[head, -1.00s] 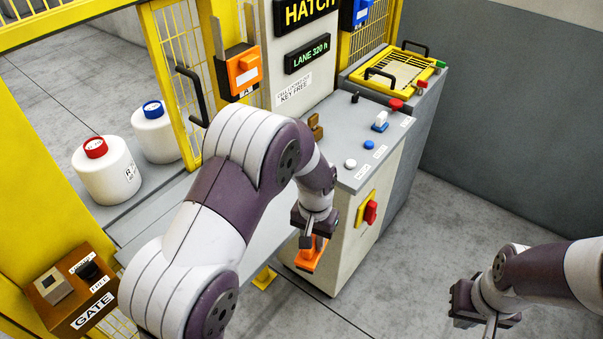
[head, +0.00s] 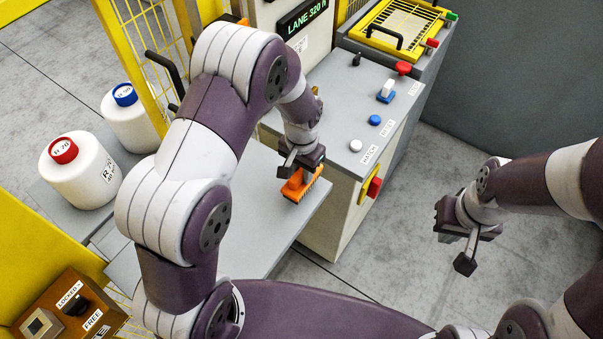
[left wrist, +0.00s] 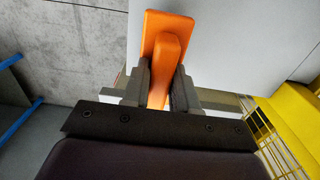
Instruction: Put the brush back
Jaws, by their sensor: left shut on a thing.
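The orange brush (head: 303,187) is held by its handle in my left gripper (head: 299,165), with its bristle side down. It is over the right end of the grey shelf (head: 262,215), beside the cabinet. I cannot tell whether the bristles touch the shelf. In the left wrist view the orange brush (left wrist: 165,45) stands between the two fingers of my left gripper (left wrist: 160,85), which are shut on its handle. My right gripper (head: 463,248) hangs empty over the floor at the right; its finger gap is not clear.
The cabinet (head: 330,130) with buttons and a red switch (head: 374,187) stands right behind the brush. Two white bobbins, one with a red cap (head: 80,170) and one with a blue cap (head: 130,118), stand at the left. A brown gate box (head: 68,308) is at lower left.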

